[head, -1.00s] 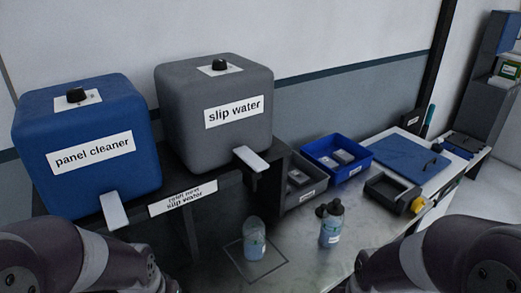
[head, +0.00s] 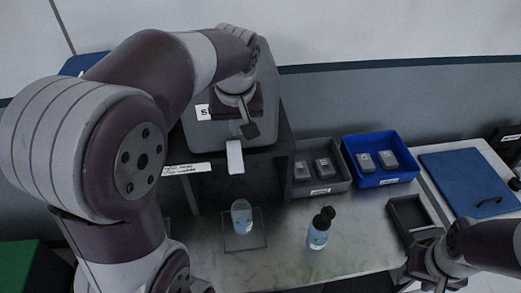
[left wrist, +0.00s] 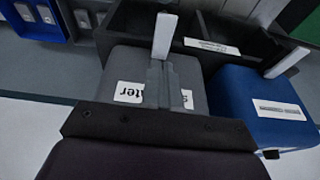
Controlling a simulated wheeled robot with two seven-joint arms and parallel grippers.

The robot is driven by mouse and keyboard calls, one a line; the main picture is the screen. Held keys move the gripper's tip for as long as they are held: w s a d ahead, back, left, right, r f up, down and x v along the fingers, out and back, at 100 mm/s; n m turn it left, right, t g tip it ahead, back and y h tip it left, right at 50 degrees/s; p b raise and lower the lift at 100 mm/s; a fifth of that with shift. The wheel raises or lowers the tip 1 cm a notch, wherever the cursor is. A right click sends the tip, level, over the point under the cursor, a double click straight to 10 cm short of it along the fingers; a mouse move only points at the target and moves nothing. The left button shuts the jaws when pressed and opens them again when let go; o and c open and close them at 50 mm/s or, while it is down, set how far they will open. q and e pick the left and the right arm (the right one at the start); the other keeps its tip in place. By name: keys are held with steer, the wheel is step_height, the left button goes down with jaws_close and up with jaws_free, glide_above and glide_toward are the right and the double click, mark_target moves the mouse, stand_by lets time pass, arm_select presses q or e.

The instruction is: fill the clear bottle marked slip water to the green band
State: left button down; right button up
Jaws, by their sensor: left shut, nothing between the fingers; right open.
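The clear bottle (head: 241,218) stands upright on a square plate on the bench, below the pale lever (head: 235,157) of the grey slip water tank (head: 190,140). Its water level and green band are too small to tell. My left gripper (head: 250,130) is shut and empty in front of the tank, just above the lever. In the left wrist view, my shut fingers (left wrist: 157,88) cover part of the tank's label, and the lever (left wrist: 164,36) sticks out beyond their tips; I cannot tell whether they touch. My right gripper (head: 432,272) is open at the lower right, over the bench's front.
A second bottle (head: 320,228) with a dark top stands right of the clear one. The blue tank (left wrist: 262,104) sits beside the grey tank. A grey bin (head: 322,186), a blue bin (head: 381,178), a dark tray (head: 408,214) and a blue board (head: 470,180) lie to the right.

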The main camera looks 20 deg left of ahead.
arm_select(q)
steer(key=s+a, duration=0.1)
steer(key=a, duration=0.2)
steer(key=b, duration=0.3)
glide_above(235, 164)
steer(key=s, duration=0.2)
step_height(235, 164, down, 7)
steer(key=f, duration=0.1)
steer(key=w+f+p, duration=0.1)
steer(key=f, duration=0.3)
steer(key=shift+w+d+f+p, duration=0.15)
steer(key=shift+d+f+p, duration=0.05)
steer(key=shift+d+p, duration=0.2)
steer(key=shift+a+f, duration=0.2)
steer(key=shift+f, duration=0.4)
arm_select(e)
steer(key=shift+s+a+f, duration=0.35)
steer(key=shift+a+f, duration=0.05)
steer(key=shift+a, duration=0.25)
arm_select(q)
steer(key=shift+d+f, duration=0.1)
arm_select(e)
steer(key=shift+d+f, duration=0.1)
steer(key=shift+f, duration=0.05)
